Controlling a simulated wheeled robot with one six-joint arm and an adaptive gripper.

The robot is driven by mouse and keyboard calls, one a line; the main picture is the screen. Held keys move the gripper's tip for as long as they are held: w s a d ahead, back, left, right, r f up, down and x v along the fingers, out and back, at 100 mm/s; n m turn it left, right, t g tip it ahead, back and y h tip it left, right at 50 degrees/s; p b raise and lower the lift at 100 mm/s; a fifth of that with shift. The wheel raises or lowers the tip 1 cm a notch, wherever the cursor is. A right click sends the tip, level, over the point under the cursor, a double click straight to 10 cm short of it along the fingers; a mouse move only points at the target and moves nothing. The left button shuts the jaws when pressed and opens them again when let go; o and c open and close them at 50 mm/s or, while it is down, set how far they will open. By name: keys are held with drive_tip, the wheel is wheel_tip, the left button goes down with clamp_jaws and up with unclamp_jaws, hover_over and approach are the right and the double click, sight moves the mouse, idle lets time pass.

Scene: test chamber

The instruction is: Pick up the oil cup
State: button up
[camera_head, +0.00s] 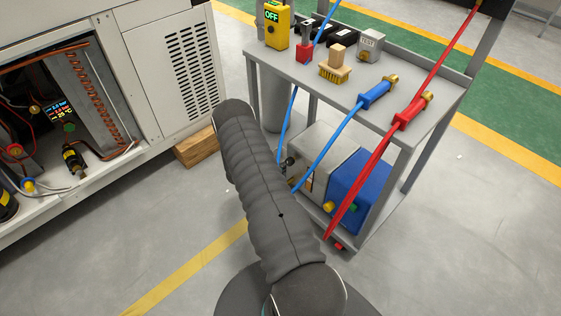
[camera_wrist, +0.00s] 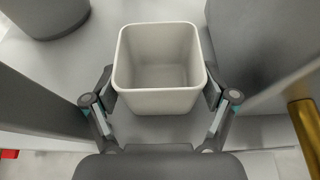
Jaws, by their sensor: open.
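The likely oil cup (camera_wrist: 160,101) is a light grey, square, open-topped container with rounded corners in the upper middle of the wrist view. It looks empty inside. My gripper (camera_wrist: 161,88) is open, with one finger on the left side and one on the right side of the cup near its front wall. The fingers look very close to the walls; I cannot tell whether they touch. In the head view my arm hides the gripper, and I cannot make out the cup there.
Grey bodies flank the cup in the wrist view, with a brass-coloured bar (camera_wrist: 307,130) at right. In the head view a grey cart (camera_head: 437,112) carries tools and hoses. An open white machine (camera_head: 165,75) stands left, beside a wooden block (camera_head: 196,146).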

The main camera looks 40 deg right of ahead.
drive_tip(key=c, duration=0.8)
drive_tip(key=shift+r, duration=0.1)
